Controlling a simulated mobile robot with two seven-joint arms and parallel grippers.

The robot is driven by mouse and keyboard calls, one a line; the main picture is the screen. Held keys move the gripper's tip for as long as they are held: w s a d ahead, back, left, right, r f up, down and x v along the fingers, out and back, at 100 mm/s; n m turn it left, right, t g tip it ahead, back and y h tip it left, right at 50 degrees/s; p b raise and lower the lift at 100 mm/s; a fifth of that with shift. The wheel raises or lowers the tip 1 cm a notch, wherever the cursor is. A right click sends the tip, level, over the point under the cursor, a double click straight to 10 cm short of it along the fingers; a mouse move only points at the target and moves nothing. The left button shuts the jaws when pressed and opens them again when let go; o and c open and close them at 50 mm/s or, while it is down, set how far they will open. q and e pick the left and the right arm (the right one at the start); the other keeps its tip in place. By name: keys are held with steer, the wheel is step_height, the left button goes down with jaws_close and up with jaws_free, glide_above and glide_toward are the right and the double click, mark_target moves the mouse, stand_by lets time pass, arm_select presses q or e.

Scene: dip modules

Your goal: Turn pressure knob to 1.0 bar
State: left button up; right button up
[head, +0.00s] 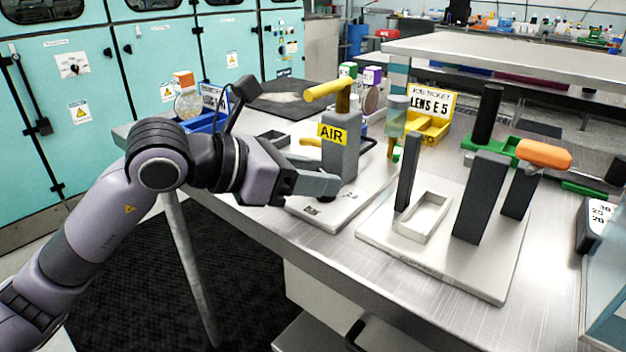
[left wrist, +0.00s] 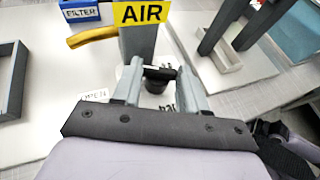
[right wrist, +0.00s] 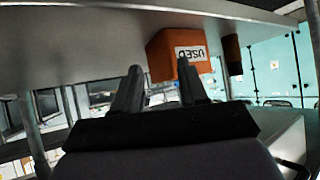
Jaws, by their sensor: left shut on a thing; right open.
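The grey air post (head: 339,150) with a yellow AIR label stands on a white base plate (head: 290,205). The dark pressure knob (left wrist: 157,73) sits low on the front of the post. My left gripper (head: 328,188) reaches it from the left. In the left wrist view its fingers (left wrist: 160,80) are shut on the knob, one on each side. Markings on the plate beside the knob are partly hidden and too small to read surely. My right gripper (right wrist: 160,85) is open and empty, and is outside the head view.
A yellow lever (head: 328,90) tops the post. A second white plate (head: 480,275) with dark uprights and an orange handle (head: 544,153) stands to the right. A yellow LENS ticket (head: 432,103) is behind. An orange USED box (right wrist: 178,52) is near my right gripper.

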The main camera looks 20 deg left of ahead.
arm_select(q)
steer(key=shift+w+a+m+g+h+b, duration=0.1)
steer(key=shift+m+g+h+b, duration=0.05)
steer(key=shift+m+g+h, duration=0.3)
steer(key=shift+w+a+m+g+h+b, duration=0.15)
steer(key=shift+m+g+h, duration=0.1)
steer(key=shift+m+g, duration=0.25)
arm_select(e)
steer(key=shift+f, duration=0.45)
arm_select(q)
steer(key=shift+d, duration=0.1)
steer(key=o, duration=1.1)
steer(key=shift+s, duration=0.1)
steer(key=shift+c, duration=0.2)
steer(key=shift+r, duration=0.1)
